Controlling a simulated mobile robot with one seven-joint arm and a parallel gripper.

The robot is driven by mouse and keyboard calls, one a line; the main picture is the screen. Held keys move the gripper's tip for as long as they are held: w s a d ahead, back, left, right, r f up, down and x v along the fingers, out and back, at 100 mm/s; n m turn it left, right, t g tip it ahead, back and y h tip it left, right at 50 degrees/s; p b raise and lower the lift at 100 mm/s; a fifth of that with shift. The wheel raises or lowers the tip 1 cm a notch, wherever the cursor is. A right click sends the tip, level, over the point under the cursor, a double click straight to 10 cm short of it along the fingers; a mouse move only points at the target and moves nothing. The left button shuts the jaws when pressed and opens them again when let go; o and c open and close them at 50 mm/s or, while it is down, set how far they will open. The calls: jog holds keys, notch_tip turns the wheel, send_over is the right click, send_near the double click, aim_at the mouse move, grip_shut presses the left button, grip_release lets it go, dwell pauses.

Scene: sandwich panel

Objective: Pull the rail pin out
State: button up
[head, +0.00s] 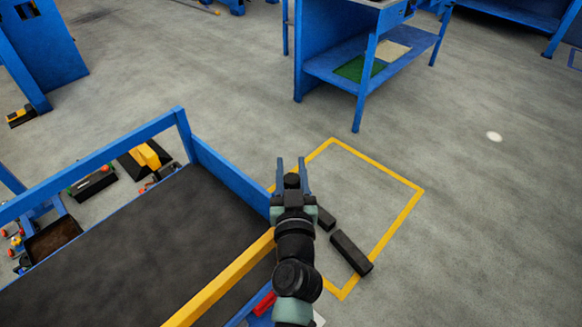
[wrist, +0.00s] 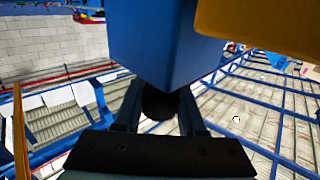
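In the wrist view, a dark round shape (wrist: 158,103) shows between the fingers, under a blue post (wrist: 165,45). It may be the end of the rail pin, but I cannot tell for sure. I cannot tell whether the fingers touch it. The yellow rail also shows at the top right of the wrist view (wrist: 270,25).
The cart's dark deck (head: 130,240) lies left of my arm. Two dark blocks (head: 350,252) lie on the floor inside a yellow-taped square (head: 405,210) to the right. A blue workbench (head: 365,75) stands farther back. The grey floor between is open.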

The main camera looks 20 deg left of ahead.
grip_shut()
dwell(1.0)
